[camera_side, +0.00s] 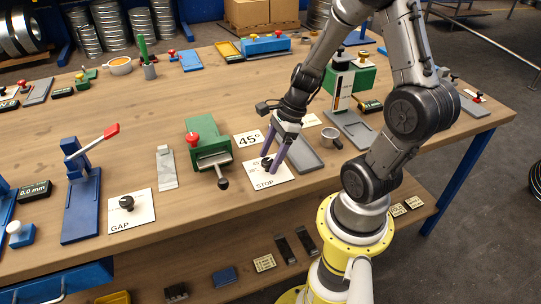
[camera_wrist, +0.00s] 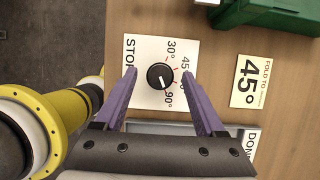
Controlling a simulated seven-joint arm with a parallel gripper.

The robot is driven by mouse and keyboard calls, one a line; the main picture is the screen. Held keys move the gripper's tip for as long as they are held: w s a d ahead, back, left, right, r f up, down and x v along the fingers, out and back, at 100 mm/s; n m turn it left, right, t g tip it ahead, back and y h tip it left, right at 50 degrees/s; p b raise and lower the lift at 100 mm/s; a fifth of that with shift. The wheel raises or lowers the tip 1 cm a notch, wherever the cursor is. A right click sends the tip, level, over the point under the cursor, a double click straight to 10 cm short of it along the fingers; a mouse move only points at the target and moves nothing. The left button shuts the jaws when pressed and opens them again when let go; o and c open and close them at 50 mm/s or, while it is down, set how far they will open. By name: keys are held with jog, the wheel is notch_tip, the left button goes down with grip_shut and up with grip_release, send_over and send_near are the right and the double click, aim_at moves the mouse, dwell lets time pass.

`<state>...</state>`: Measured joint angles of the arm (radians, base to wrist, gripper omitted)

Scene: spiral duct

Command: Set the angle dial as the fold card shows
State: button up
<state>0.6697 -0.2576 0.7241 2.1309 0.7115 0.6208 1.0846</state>
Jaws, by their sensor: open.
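The angle dial is a black knob (camera_wrist: 160,76) on a white plate (camera_wrist: 145,50) marked STOP, with 30°, 45° and 90° around it. In the side view the plate (camera_side: 284,178) lies on the bench. My gripper (camera_wrist: 160,71) has purple fingers, open, one on each side of the knob. In the side view my gripper (camera_side: 269,164) is low over the plate; contact is unclear.
A green folding tool with a red knob (camera_side: 209,150) stands left of the plate. A GAP plate (camera_side: 132,209) with another knob lies further left.

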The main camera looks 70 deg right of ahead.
grip_shut()
dwell(0.4)
jog(key=n, duration=0.2)
jog(key=n+g+y, duration=0.1)
jog(key=n, duration=0.1)
jog(key=shift+w+d+n+g, duration=0.1)
jog(key=shift+w+n+g, duration=0.1)
jog(key=shift+n+g, duration=0.15)
jog(key=n+g, duration=0.1)
jog(key=n, duration=0.3)
jog(key=shift+w+n+g, duration=0.15)
jog(key=shift+n+g, duration=0.2)
jog(key=n, duration=0.2)
jog(key=n+g, duration=0.1)
jog(key=n, duration=0.1)
jog(key=shift+w+g, duration=0.15)
jog(key=shift+g, duration=0.15)
jog(key=shift+w+n+g+h, duration=0.1)
jog(key=shift+n+g+h, duration=0.45)
jog(key=shift+n, duration=1.55)
